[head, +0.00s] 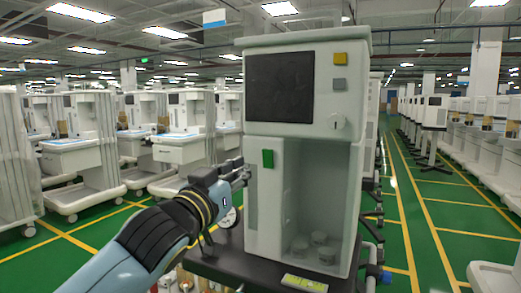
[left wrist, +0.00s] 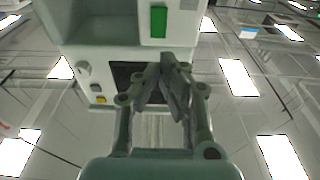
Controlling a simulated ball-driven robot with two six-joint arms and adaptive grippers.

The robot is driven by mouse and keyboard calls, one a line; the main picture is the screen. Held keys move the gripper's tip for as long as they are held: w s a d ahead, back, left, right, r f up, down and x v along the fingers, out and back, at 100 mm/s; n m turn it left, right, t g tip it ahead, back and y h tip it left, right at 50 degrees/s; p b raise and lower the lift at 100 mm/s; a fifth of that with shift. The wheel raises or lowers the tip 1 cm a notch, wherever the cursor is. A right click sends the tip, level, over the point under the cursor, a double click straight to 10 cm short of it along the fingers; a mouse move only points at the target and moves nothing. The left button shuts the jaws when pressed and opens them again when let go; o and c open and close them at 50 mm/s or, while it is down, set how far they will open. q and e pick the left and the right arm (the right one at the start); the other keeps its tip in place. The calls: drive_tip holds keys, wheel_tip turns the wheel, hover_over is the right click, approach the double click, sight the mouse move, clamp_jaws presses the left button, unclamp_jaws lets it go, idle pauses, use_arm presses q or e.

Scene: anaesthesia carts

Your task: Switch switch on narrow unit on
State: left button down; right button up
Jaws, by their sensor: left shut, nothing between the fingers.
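The narrow unit (head: 298,139) is a tall white cabinet with a dark screen (head: 280,87), close in front of me in the head view. A green rectangular piece (head: 267,158) sits on its front below the screen; it also shows in the left wrist view (left wrist: 158,21). To the right of the screen are a yellow square (head: 340,59), a grey square (head: 340,85) and a white round knob (head: 337,121). I cannot tell which is the switch. My left gripper (head: 243,172) is shut and empty, left of and slightly below the green piece; its fingers also show in the left wrist view (left wrist: 172,72). My right gripper is out of view.
The unit stands on a dark base shelf (head: 240,262) with a yellow-green label (head: 304,283). Below the screen is a recess with small round parts (head: 325,255). Rows of other white carts (head: 68,150) stand left and right. A green aisle with yellow lines runs at right.

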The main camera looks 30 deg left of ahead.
sight(266, 150)
use_arm(q)
drive_tip(key=w, duration=0.2)
drive_tip(key=w+r+p, duration=0.1)
drive_tip(key=w, duration=0.2)
drive_tip(key=w+p, duration=0.1)
drive_tip(key=w, duration=0.2)
drive_tip(key=shift+a+r, duration=0.25)
drive_tip(key=shift+w, duration=0.75)
